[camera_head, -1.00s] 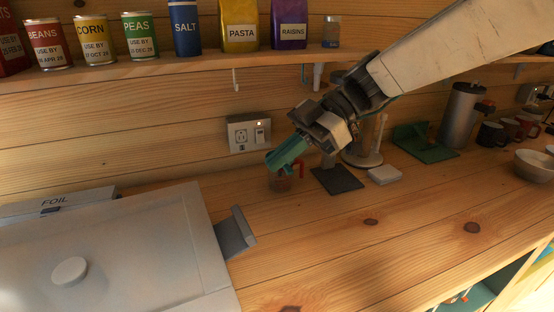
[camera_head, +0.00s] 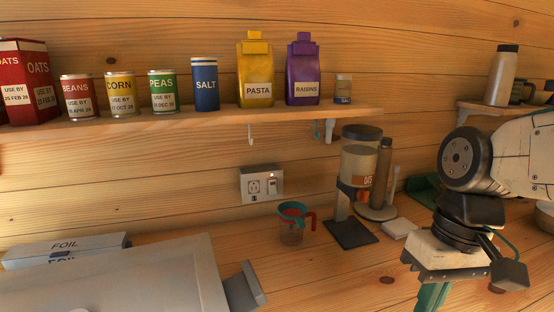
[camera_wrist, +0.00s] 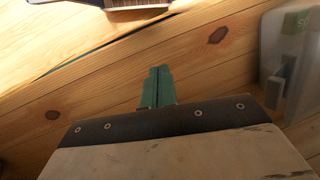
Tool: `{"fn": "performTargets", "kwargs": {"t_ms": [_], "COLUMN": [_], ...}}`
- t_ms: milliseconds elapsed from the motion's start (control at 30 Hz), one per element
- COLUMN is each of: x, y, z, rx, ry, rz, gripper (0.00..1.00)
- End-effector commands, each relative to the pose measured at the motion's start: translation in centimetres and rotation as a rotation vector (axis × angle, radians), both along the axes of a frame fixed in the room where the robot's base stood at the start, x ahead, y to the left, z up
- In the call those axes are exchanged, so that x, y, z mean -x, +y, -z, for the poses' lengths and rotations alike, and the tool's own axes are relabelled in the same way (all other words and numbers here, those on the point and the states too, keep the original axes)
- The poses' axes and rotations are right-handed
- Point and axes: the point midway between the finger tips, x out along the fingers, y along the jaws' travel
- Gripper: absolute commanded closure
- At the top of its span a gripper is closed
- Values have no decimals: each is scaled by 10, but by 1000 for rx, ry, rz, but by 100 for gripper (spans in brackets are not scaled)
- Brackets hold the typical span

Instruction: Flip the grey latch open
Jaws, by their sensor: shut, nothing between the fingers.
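The grey latch (camera_head: 243,287) sticks out as a flap from the right side of a large pale grey case (camera_head: 130,280) at the lower left of the head view. In the wrist view a grey case side (camera_wrist: 302,45) with a green label is at the right edge, and a grey latch-like part (camera_wrist: 283,82) is on it. My gripper (camera_head: 432,297) points down over the counter, well to the right of the latch in the head view. Its green fingers (camera_wrist: 158,72) are together and empty in the wrist view, apart from the latch. The fingertips are cut off in the head view.
A foil box (camera_head: 65,250) lies behind the case. A shelf (camera_head: 200,121) of tins and bags runs above. Wooden counter between case and gripper is clear.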

Motion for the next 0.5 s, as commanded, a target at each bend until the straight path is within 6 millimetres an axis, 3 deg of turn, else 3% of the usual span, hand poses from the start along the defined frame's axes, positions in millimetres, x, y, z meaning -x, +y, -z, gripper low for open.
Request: {"fn": "performTargets", "kwargs": {"t_ms": [100, 300, 500], "x": [23, 42, 43], "y": [-32, -51, -53], "z": [-1, -6, -11], "rx": [111, 158, 155], "ry": [-83, -171, -193], "rz": [140, 173, 186], "gripper": [100, 100, 44]}}
